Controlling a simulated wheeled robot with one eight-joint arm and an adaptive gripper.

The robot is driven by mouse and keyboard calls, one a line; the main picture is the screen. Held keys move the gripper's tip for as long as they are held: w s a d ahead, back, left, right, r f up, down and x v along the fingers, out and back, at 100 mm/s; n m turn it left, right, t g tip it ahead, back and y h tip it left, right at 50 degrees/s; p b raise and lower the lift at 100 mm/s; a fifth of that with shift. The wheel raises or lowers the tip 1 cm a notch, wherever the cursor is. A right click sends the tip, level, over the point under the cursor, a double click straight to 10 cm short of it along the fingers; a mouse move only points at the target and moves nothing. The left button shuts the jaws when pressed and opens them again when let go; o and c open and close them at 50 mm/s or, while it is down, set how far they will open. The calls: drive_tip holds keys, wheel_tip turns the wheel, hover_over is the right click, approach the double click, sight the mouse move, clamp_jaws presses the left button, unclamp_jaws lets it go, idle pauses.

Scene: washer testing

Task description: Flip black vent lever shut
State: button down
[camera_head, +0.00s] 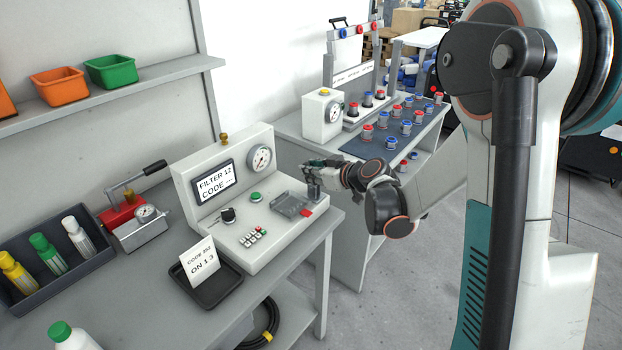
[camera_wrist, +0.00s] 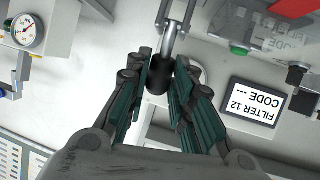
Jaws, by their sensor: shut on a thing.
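The black grip of the lever (camera_wrist: 160,76) sits between my gripper's fingers in the wrist view, with its metal stem (camera_wrist: 174,38) running up to a fork mount. My gripper (camera_wrist: 161,88) is shut on this black grip. In the head view my gripper (camera_head: 313,168) is at the right end of the white test panel (camera_head: 275,238), and the lever is mostly hidden there by the fingers. The panel's screen (camera_head: 214,182) reads "FILTER 12 CODE ---"; it shows upside down in the wrist view (camera_wrist: 254,104).
The panel also carries a gauge (camera_head: 260,158), a black knob (camera_head: 228,215), a green button (camera_head: 256,197) and a clear cover (camera_head: 291,205) beside a red piece. A red hand pump (camera_head: 122,213), a code card (camera_head: 200,262) and a bottle tray (camera_head: 88,262) stand left. Another bench is behind.

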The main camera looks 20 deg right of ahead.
drive_tip(key=shift+s+d+f+t+b, duration=0.1)
drive_tip(key=shift+s+d+t+b, duration=0.05)
drive_tip(key=shift+t+b, duration=0.25)
idle(0.3)
drive_tip(key=c, duration=1.4)
unclamp_jaws()
drive_tip(key=v, duration=1.2)
drive_tip(key=shift+d+f, duration=0.1)
